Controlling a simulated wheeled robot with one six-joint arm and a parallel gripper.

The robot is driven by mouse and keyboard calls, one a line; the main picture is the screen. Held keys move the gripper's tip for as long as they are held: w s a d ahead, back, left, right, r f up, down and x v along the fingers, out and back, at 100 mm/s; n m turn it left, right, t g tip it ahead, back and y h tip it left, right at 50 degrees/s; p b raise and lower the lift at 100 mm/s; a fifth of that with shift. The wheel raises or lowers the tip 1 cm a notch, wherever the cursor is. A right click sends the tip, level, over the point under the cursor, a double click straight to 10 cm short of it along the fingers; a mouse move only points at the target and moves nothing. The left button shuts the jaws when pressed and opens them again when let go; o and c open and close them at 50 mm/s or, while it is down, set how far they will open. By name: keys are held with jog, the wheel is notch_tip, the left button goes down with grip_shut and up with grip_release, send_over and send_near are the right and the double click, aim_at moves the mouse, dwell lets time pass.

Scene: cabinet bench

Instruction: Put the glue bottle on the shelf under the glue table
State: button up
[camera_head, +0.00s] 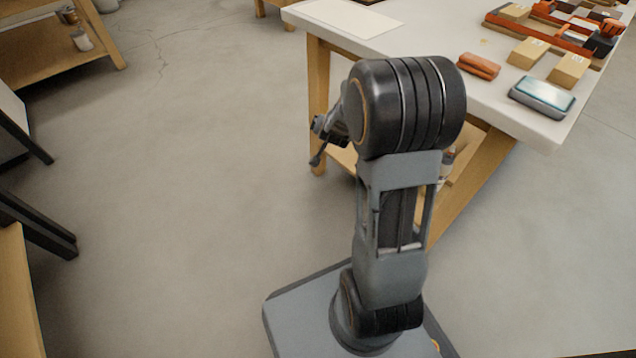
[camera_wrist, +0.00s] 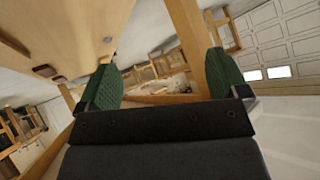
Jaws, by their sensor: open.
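My gripper (camera_wrist: 165,85) shows in the wrist view with its two green fingers wide apart and nothing between them. In the head view, part of it (camera_head: 325,135) shows left of my arm, beside the white-topped table (camera_head: 440,45). A small bottle (camera_head: 446,165), partly hidden behind my arm, stands at the wooden shelf (camera_head: 470,160) under that table. Another pale bottle (camera_head: 82,41) stands on the low shelf of a wooden rack (camera_head: 60,68) at the back left. I cannot tell which bottle is the glue bottle.
The tabletop carries an orange item (camera_head: 478,66), a grey box with a blue top (camera_head: 541,97) and several wooden blocks (camera_head: 568,70). A table leg (camera_head: 318,95) stands near my gripper. In the wrist view, a wooden board (camera_wrist: 90,25) is close on the left.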

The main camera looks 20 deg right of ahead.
jog(key=s+a+r+n+g+y, duration=0.2)
jog(key=s+a+r+n+y, duration=0.25)
jog(key=s+a, duration=0.4)
jog(key=s+a+r+n+g, duration=0.1)
jog(key=s+a+n+g, duration=0.1)
jog(key=s, duration=0.4)
jog(key=s+a+r+n+g, duration=0.1)
jog(key=s+a+n+g, duration=0.1)
jog(key=s+a, duration=0.2)
jog(key=s, duration=0.3)
jog(key=shift+s+r+g, duration=0.3)
jog(key=shift+h, duration=0.25)
